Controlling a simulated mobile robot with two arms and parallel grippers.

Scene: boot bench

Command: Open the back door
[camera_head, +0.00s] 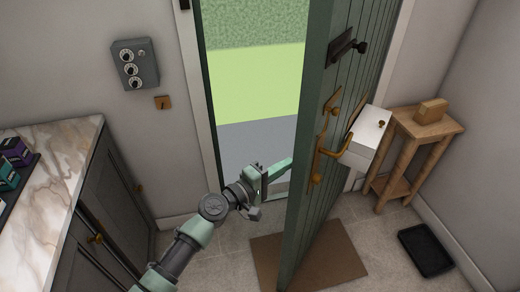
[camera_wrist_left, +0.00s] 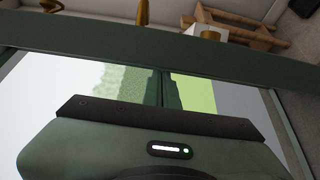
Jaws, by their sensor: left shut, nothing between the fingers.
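The back door (camera_head: 345,90) is a dark green plank door. It stands open, swung into the room, with its free edge towards me. A brass lever handle (camera_head: 335,150) and a dark bolt (camera_head: 345,46) are on its visible face. My left gripper (camera_head: 282,167) is shut and empty, in the doorway gap on the left side of the door's free edge, at about handle height. Its tips are close to or behind the edge; contact cannot be told. In the left wrist view the door edge (camera_wrist_left: 200,42) crosses above the gripper's green body. My right gripper is out of view.
Grass and paving show through the doorway. A wooden stand (camera_head: 420,128) and white box (camera_head: 367,138) are behind the door. A doormat (camera_head: 335,255) lies under it, with a black tray (camera_head: 426,250) at right. A marble-topped cabinet (camera_head: 60,160) is at left.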

